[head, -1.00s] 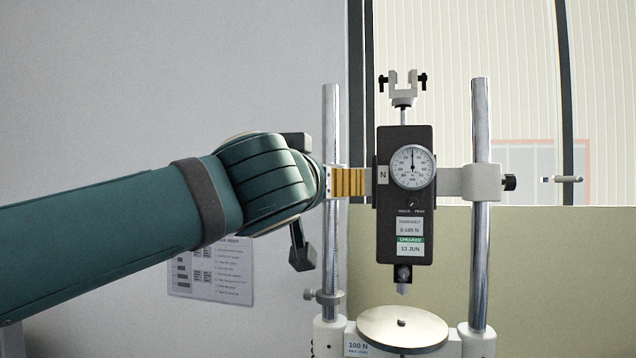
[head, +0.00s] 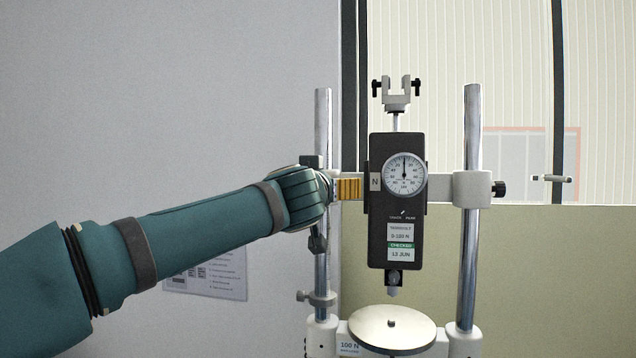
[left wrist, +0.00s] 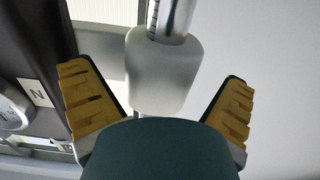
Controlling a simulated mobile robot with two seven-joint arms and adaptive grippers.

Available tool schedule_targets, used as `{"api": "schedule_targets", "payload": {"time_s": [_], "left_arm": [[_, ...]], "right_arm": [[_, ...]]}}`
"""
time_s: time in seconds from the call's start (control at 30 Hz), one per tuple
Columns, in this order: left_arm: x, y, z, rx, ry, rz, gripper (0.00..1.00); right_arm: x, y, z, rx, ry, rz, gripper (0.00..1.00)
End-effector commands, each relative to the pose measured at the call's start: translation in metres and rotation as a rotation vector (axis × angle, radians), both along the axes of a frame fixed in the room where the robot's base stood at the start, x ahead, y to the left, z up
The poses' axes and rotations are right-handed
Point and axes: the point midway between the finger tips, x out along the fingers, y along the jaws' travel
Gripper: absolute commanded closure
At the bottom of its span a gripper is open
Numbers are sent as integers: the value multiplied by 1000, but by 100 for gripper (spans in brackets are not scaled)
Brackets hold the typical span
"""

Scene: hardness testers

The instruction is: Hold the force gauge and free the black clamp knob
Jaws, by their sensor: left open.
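The black force gauge (head: 396,228), with its round dial, hangs upright on the white crossbar between two steel columns. A black clamp knob (head: 499,189) sticks out from the crossbar's right end, and nothing touches it. My left gripper (head: 348,188) is at the crossbar's left end, left of the gauge, and hides part of the left column. In the left wrist view, my left gripper (left wrist: 157,80) is open, its yellow-padded fingers on either side of a white clamp block (left wrist: 165,70). The gauge's dark side (left wrist: 38,60) lies beyond the left finger. My right gripper is not in view.
The left column (head: 323,120) and right column (head: 470,250) flank the gauge. A round plate (head: 392,335) stands below it, and a forked holder (head: 396,95) sits above it. A small grey knob (head: 303,296) juts from the left column's lower part. Space right of the stand is clear.

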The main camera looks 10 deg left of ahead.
Motion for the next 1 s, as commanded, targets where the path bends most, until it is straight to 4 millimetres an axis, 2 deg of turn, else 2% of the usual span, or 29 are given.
{"api": "schedule_targets", "payload": {"time_s": [0.27, 0.3, 0.47, 0.5, 0.63, 0.67, 0.7, 0.77, 0.87, 0.9, 1.0], "left_arm": [[2, 0, 0, 0, 0, 0, 0], [2, 0, 0, 0, 0, 0, 4], [2, 0, 0, 0, 0, 0, 60], [2, 0, 0, 0, 0, 0, 74], [2, 0, 0, 0, 0, 0, 76], [2, 0, 0, 0, 0, 0, 40], [2, 0, 0, 0, 0, 0, 54], [1, 0, 0, 0, 0, 0, 75], [1, 0, 0, 0, 0, 0, 76], [1, 0, 0, 0, 0, 0, 76], [1, 0, 0, 0, 0, 0, 76]], "right_arm": [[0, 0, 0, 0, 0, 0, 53], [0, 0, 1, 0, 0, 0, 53], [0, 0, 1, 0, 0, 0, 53], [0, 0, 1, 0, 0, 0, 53], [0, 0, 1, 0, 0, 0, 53], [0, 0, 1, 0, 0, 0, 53], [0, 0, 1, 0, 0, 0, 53], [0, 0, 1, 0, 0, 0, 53], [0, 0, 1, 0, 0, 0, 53], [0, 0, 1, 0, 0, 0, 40], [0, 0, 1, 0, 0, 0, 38]]}}
